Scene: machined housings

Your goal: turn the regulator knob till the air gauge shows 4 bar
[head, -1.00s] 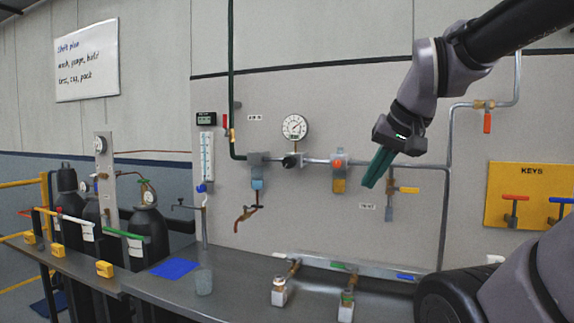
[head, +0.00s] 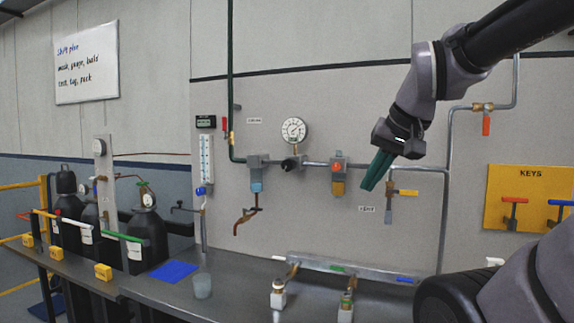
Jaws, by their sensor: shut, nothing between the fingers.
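The round white air gauge (head: 294,130) is on the wall panel in the head view. Its dark needle shows, but the figures are too small to read. A black knob (head: 289,164) sits just below the gauge on the grey air pipe; it looks like the regulator knob. An orange-red knob (head: 337,167) tops a unit with a yellow bowl further right on the pipe. My gripper (head: 372,182) is shut and empty, its green fingers pointing down and left. It is right of both knobs and appears apart from them.
A yellow-handled valve (head: 407,193) is close to the right of my gripper. A yellow KEYS board (head: 530,197) hangs at the right. The bench (head: 230,290) below carries a blue mat (head: 174,270), a cup (head: 202,284) and a pipe manifold (head: 345,268).

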